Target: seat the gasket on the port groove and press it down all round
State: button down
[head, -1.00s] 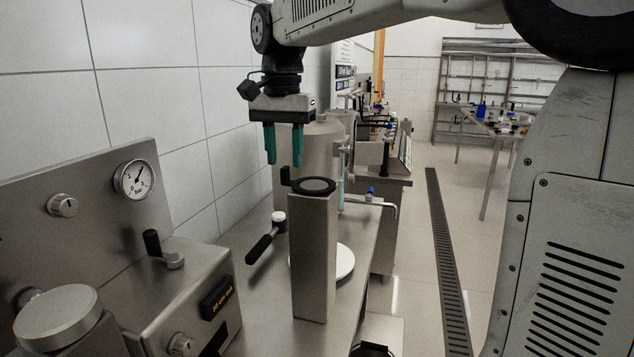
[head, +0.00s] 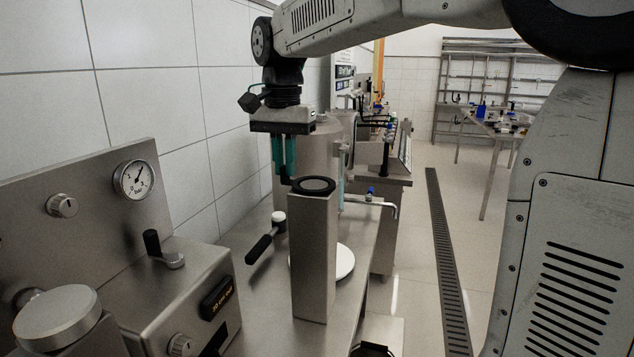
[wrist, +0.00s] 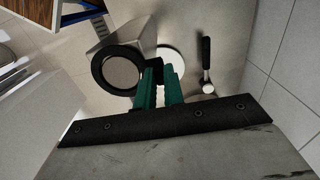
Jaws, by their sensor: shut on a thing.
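The gasket (head: 314,193) is a black ring with a small upright tab on its left side. It lies flat on top of a square steel post (head: 313,258). My gripper (head: 285,175) has green fingers pointing down just left of the post top, shut on the gasket's tab. In the wrist view the ring (wrist: 97,72) lies left of the fingertips (wrist: 158,67), which hide most of the tab. I cannot make out the port groove in either view.
A black-handled lever (head: 261,247) and a white disc (head: 345,262) are beside the post on the steel bench. A steel vessel (head: 318,150) stands behind. A panel with a pressure gauge (head: 134,180) is at left, close to the tiled wall.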

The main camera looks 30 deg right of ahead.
jog(key=shift+r, duration=2.8)
